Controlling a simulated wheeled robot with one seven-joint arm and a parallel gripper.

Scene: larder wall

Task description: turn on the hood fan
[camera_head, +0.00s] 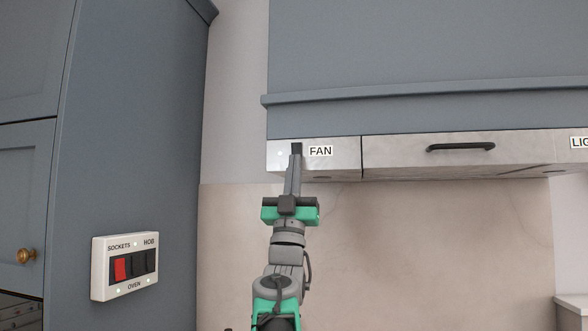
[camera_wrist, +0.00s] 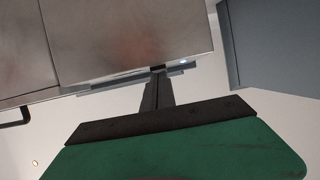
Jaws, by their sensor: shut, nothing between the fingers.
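The hood fan panel (camera_head: 345,152) is a pale metal strip under a blue-grey hood, with a FAN label (camera_head: 320,151) and a small white light (camera_head: 280,154) to the left of it. My gripper (camera_head: 296,150) is shut and empty, pointing up, with its dark fingertips in front of or against the panel between the light and the label. In the wrist view, my gripper (camera_wrist: 158,72) reaches the lower edge of the metal panel (camera_wrist: 130,35), near a small bright light (camera_wrist: 184,62). The fan control itself is hidden, apparently behind the fingertips; I cannot tell if they touch it.
A white switch box (camera_head: 125,267) labelled SOCKETS, HOB and OVEN, with a red rocker, is on the cabinet side at left. A dark handle (camera_head: 460,147) is on the hood front to the right. A partly cut-off label (camera_head: 579,142) is at the right edge.

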